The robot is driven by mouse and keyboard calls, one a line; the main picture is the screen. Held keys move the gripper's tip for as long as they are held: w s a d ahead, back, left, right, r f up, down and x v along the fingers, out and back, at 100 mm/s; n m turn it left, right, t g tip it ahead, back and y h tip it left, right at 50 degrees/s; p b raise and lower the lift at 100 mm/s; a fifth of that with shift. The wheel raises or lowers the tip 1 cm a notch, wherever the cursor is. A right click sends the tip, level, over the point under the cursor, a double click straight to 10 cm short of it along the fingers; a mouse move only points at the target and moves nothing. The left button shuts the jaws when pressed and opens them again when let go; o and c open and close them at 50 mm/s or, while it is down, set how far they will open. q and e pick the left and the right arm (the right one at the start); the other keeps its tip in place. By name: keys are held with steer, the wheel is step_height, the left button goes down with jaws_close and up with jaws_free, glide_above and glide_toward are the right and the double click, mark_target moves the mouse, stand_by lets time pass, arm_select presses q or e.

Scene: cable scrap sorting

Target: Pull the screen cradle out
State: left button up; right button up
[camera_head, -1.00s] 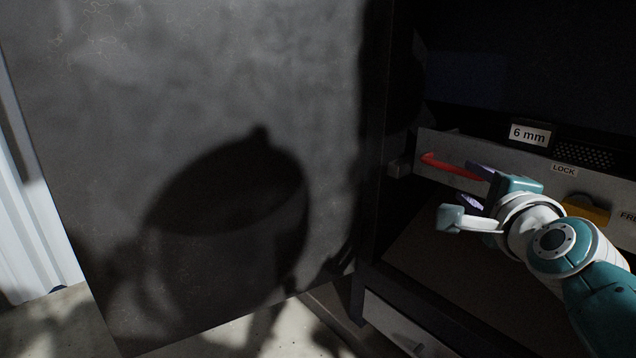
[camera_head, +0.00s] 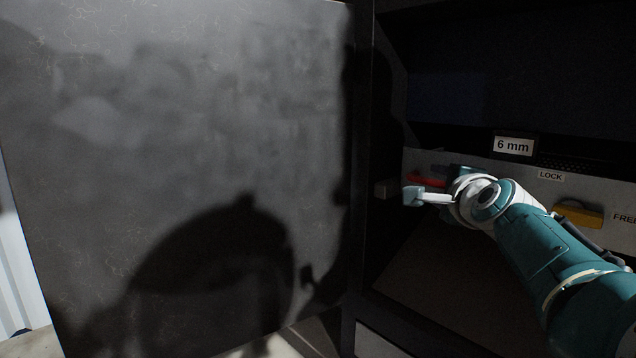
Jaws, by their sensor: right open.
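The screen cradle's grey front bar (camera_head: 579,192) runs across the dark machine opening at the right. It bears a "6 mm" plate (camera_head: 513,146), a "LOCK" label (camera_head: 551,175) and a yellow block (camera_head: 578,214). A red handle (camera_head: 428,180) sits at the bar's left end. My right gripper (camera_head: 428,186) is open at the red handle, one pale finger in front of and below it. The other finger is mostly hidden behind the wrist, so I cannot tell whether the fingers touch the handle. My left gripper is out of view.
A large grey panel (camera_head: 180,130) fills the left side, with dark shadows on it. A dark upright post (camera_head: 362,130) stands between the panel and the opening. Pale floor shows at the bottom left. The space under the bar looks dark and open.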

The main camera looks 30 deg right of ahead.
jaws_close()
stand_by(1.3)
